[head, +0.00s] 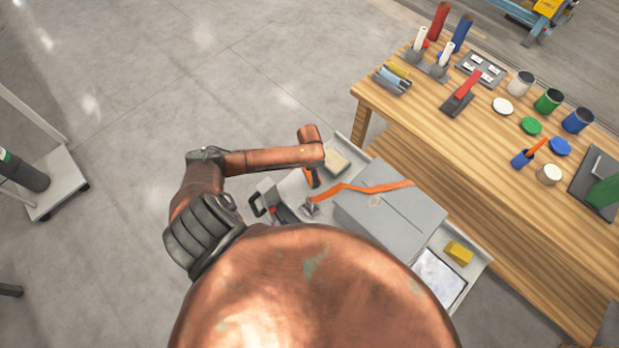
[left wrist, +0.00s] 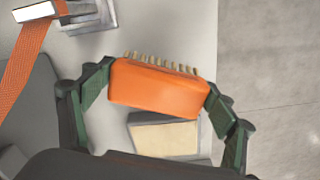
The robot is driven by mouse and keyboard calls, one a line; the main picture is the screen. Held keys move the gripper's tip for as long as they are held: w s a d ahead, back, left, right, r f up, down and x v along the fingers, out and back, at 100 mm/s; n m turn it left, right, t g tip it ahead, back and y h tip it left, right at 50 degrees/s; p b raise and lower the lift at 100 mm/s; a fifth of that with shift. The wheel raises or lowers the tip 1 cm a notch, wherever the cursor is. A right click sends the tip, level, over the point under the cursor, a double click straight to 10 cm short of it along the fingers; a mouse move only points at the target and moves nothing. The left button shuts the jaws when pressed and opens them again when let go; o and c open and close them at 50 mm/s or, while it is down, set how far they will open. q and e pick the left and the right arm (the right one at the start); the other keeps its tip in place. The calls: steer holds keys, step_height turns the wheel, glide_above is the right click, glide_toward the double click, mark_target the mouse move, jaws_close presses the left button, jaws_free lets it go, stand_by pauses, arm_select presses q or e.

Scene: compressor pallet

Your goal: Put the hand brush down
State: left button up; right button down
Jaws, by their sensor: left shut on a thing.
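The hand brush (left wrist: 155,88) has an orange body and a row of pale bristles. In the left wrist view it sits between the two dark green fingers of my left gripper (left wrist: 159,77), which is shut on it. In the head view my left gripper (head: 313,179) shows small and partly hidden below the end of my copper arm, with a bit of orange beside it. The brush is over the light grey pallet top (left wrist: 190,40); I cannot tell whether it touches it. My right gripper is not in view.
A beige block in a grey holder (head: 336,163) is close to the brush. A grey box (head: 385,225) with an orange strap (head: 370,188), a yellow block (head: 459,252) and a white sheet (head: 437,277) are on the pallet. A wooden bench (head: 420,112) with tools and cans stands right.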

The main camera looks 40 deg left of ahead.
mark_target(309, 177)
arm_select(q)
steer(key=shift+f, duration=1.75)
steer(key=shift+b, duration=0.3)
steer(key=o, duration=1.1)
steer(key=shift+f, duration=0.15)
step_height(309, 177, up, 12)
steer(key=shift+r+p, duration=0.2)
steer(key=shift+p, duration=0.7)
steer(key=shift+s+f, duration=0.1)
